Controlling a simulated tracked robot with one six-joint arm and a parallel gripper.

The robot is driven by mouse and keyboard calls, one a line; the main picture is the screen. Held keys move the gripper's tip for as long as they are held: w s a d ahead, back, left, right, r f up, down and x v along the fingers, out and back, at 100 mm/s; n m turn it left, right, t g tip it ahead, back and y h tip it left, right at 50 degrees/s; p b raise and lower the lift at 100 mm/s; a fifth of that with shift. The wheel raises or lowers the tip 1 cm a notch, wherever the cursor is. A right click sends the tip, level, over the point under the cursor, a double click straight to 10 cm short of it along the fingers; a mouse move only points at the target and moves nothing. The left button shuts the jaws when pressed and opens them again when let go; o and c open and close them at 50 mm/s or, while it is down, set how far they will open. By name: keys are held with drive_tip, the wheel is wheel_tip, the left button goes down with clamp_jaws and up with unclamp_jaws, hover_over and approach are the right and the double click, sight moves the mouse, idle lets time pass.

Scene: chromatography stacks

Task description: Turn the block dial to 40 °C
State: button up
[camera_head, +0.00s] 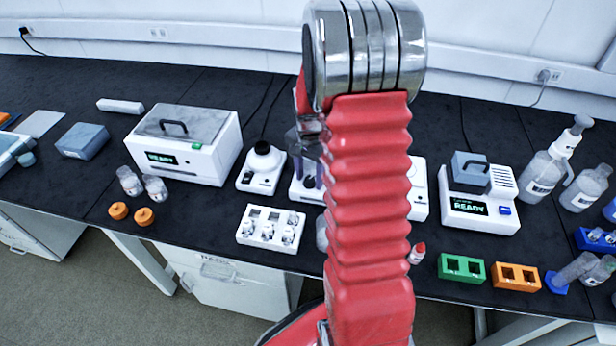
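My red arm rises through the middle of the view and covers part of the bench. A dark piece that looks like part of my gripper (308,140) shows at the arm's left edge; its fingers cannot be made out, so open or shut does not show. I cannot pick out the block dial or a 40 °C mark.
A white lidded box (188,150) with a lit display and a small mixer-like device (261,168) stand left. A white vial rack (270,227), green rack (461,268) and orange rack (516,277) line the front. Bottles (545,172) stand right.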

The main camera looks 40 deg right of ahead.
sight(309, 179)
wheel_tip(309, 179, up, 14)
drive_tip(key=shift+f, duration=0.15)
idle(0.7)
drive_tip(key=shift+w, duration=0.1)
idle(0.5)
drive_tip(key=s+a+r+n+t, duration=0.2)
drive_tip(key=s+a+r+n, duration=0.3)
drive_tip(key=a, duration=0.6)
drive_tip(key=s+a+r+n+t, duration=0.3)
drive_tip(key=s+a+r+n, duration=0.2)
drive_tip(key=s+a+n, duration=0.3)
drive_tip(key=s+a, duration=0.4)
drive_tip(key=shift+s+a+r+n+t, duration=0.15)
drive_tip(key=shift+a+n+t, duration=0.15)
drive_tip(key=shift+n, duration=0.1)
drive_tip(key=shift+c, duration=0.4)
